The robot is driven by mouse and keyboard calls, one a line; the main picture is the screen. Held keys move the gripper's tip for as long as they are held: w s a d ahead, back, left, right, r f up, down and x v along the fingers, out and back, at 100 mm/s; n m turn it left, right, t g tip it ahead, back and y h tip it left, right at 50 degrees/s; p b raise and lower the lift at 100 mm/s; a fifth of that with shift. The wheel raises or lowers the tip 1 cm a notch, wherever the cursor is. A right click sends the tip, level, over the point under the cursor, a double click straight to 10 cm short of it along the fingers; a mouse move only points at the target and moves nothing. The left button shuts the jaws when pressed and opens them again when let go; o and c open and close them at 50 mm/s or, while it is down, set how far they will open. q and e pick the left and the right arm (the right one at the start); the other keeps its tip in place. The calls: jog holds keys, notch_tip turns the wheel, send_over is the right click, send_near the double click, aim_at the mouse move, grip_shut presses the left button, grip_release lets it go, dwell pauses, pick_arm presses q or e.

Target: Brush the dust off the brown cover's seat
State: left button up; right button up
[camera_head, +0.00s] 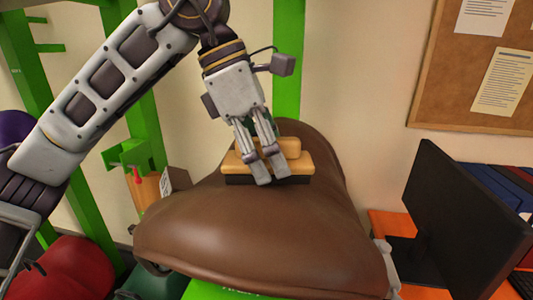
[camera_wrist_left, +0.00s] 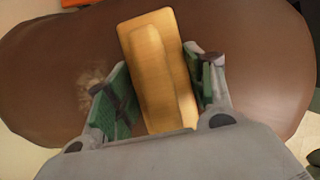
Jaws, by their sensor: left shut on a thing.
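The brown cover (camera_head: 265,235) is a smooth saddle-shaped piece on a green support, and its seat fills most of the left wrist view (camera_wrist_left: 255,60). A pale dusty patch (camera_wrist_left: 92,88) shows on the seat to the left of the brush in the left wrist view. My left gripper (camera_head: 265,168) points down and is shut on the wooden brush (camera_head: 296,163), with dark bristles at the seat's surface. The brush's wooden top also shows between the green-padded fingers in the left wrist view (camera_wrist_left: 138,38). In the head view the patch cannot be made out. My right gripper is out of view.
A black monitor (camera_head: 452,225) stands on an orange desk (camera_head: 385,222) at the right. Green frame posts (camera_head: 288,60) rise behind the cover. A cork board (camera_head: 440,95) hangs on the back wall. A red rounded thing (camera_head: 70,270) is at the lower left.

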pick_arm(q)
jog(key=shift+w+d+p, duration=0.2)
jog(key=shift+w+p, duration=0.1)
jog(key=shift+w, duration=0.6)
jog(key=shift+w+d+p, duration=0.15)
jog(key=shift+w+p, duration=0.1)
jog(key=shift+w, duration=0.65)
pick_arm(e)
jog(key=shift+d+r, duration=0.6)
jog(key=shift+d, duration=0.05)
pick_arm(q)
jog(key=shift+w, duration=0.1)
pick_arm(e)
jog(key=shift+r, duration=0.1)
pick_arm(q)
jog(key=shift+w+d+p, duration=0.15)
jog(key=shift+w+p, duration=0.2)
jog(key=shift+w, duration=0.05)
jog(key=shift+w+d+r+p, duration=0.15)
jog(key=shift+w+p, duration=0.2)
jog(key=shift+w, duration=0.35)
jog(key=shift+w+d+f+p, duration=0.1)
jog(key=shift+w+p, duration=0.2)
jog(key=shift+w, duration=0.35)
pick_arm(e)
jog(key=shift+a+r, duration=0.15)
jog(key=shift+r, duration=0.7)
